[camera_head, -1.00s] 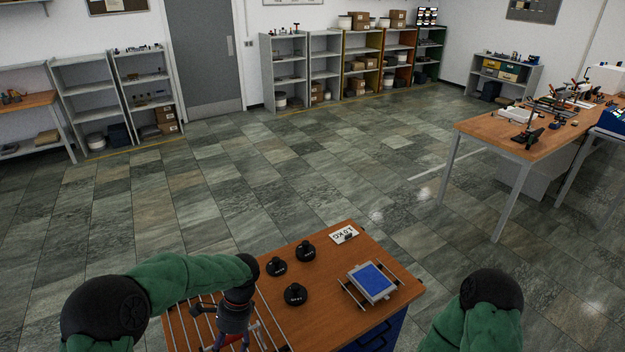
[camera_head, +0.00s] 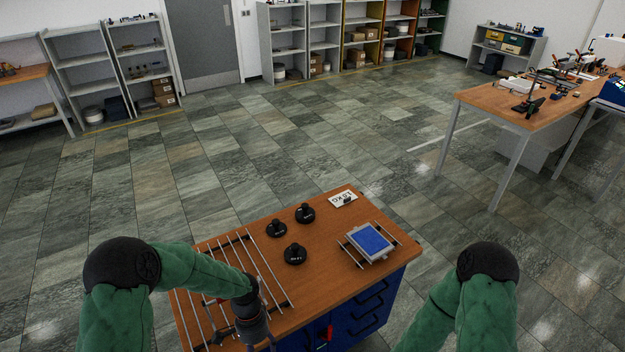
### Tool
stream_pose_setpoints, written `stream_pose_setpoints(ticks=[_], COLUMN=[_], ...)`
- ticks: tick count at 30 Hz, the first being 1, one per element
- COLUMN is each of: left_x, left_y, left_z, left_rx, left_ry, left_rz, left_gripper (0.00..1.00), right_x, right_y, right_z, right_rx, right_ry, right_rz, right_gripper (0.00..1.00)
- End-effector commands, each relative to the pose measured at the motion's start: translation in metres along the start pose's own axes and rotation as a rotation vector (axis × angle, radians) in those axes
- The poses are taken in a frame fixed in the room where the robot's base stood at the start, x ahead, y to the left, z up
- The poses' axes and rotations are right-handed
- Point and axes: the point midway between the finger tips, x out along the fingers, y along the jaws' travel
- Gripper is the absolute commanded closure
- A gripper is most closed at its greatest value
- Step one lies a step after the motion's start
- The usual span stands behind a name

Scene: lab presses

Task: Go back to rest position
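My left arm reaches in from the left, and its gripper (camera_head: 262,345) hangs over the front edge of the wooden cabinet top (camera_head: 325,275). Its fingers are cut off by the bottom edge, so I cannot tell if they are open or shut. My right arm shows at the lower right as a bent green elbow; its gripper is outside the picture. Several black weights stand on the cabinet top, one of them (camera_head: 295,253) nearest me. A scale with a blue plate (camera_head: 370,239) sits on the right side.
A metal rod rack (camera_head: 240,262) covers the left of the cabinet top. Blue drawers (camera_head: 365,312) with black handles form the cabinet front. A cluttered workbench (camera_head: 505,105) stands at the right. The floor between is clear.

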Motion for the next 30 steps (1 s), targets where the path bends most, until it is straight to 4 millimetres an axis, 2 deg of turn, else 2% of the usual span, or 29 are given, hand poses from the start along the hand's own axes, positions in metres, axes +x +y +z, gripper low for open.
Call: stream_pose_setpoints(ticks=[1, 6, 12, 15, 20, 30], left_x=[0.028, 0.099, 0.162, 0.182, 0.199, 0.199], left_y=[0.007, 0.030, 0.049, 0.053, 0.055, 0.055], left_z=[-0.001, -0.009, -0.005, 0.002, 0.011, 0.011], left_rx=[-0.047, -0.281, -0.593, -0.727, -0.860, -0.860], left_ry=[0.028, 0.168, 0.296, 0.339, 0.380, 0.380], left_rz=[0.030, 0.110, 0.160, 0.165, 0.156, 0.156], left_gripper=[0.38, 0.38, 0.38, 0.38, 0.38, 0.38], right_x=[0.010, 0.032, 0.055, 0.063, 0.070, 0.070], right_y=[0.004, 0.011, 0.019, 0.022, 0.025, 0.025], right_z=[0.000, -0.001, -0.002, -0.002, -0.002, -0.002], right_rx=[0.000, 0.000, 0.000, 0.000, 0.000, 0.000], right_ry=[0.000, 0.000, -0.001, -0.001, -0.001, -0.001], right_rz=[0.000, 0.000, 0.000, 0.000, 0.000, 0.000], right_gripper=[0.45, 0.45, 0.45, 0.45, 0.45, 0.45])
